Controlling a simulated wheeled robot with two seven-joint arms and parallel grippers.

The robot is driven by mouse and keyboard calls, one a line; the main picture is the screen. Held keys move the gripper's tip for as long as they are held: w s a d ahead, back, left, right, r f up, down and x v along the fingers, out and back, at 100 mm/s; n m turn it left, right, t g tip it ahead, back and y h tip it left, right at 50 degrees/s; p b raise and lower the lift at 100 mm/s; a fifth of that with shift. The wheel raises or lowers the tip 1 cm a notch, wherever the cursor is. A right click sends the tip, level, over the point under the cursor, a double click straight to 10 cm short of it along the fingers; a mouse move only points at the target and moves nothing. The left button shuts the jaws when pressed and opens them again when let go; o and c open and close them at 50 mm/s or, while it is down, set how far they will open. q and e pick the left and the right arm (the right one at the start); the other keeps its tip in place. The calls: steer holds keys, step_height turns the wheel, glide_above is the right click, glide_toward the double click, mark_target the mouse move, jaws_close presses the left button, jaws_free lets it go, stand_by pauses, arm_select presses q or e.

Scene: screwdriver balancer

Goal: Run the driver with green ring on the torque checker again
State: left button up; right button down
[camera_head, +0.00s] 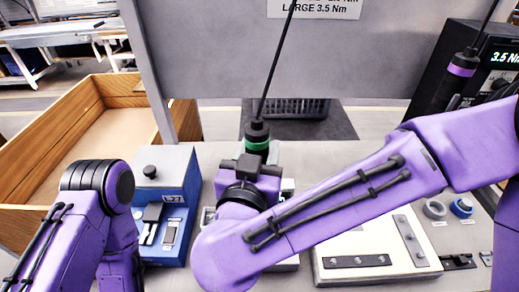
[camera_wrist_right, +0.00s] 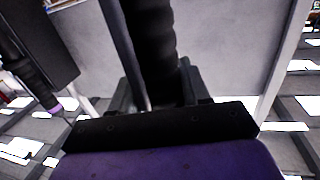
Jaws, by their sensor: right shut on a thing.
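The driver with the green ring (camera_head: 257,145) hangs upright from a thin dark cable near the middle of the head view. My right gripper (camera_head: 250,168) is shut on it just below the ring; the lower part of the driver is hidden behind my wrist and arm. In the right wrist view the dark driver body (camera_wrist_right: 152,40) rises from between the fingers (camera_wrist_right: 160,98). A black box with a green display reading "3.5 N" (camera_head: 497,60) stands at the right edge; I cannot tell if it is the torque checker. My left arm shows at lower left, its gripper outside the view.
A driver with a purple ring (camera_head: 462,70) hangs before the black box and shows in the right wrist view (camera_wrist_right: 40,85). A blue box (camera_head: 180,180) stands left of my right arm. A white plate with metal bars (camera_head: 345,262) lies at front. A grey panel (camera_head: 200,60) stands behind.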

steer(key=shift+f, duration=0.15)
stand_by(0.5)
steer(key=shift+s+f, duration=0.15)
steer(key=shift+f, duration=0.55)
steer(key=shift+f+b, duration=0.35)
steer(key=shift+f, duration=0.4)
steer(key=shift+s+f+b, duration=0.1)
steer(key=shift+f+b, duration=0.3)
steer(key=shift+f, duration=0.35)
stand_by(1.4)
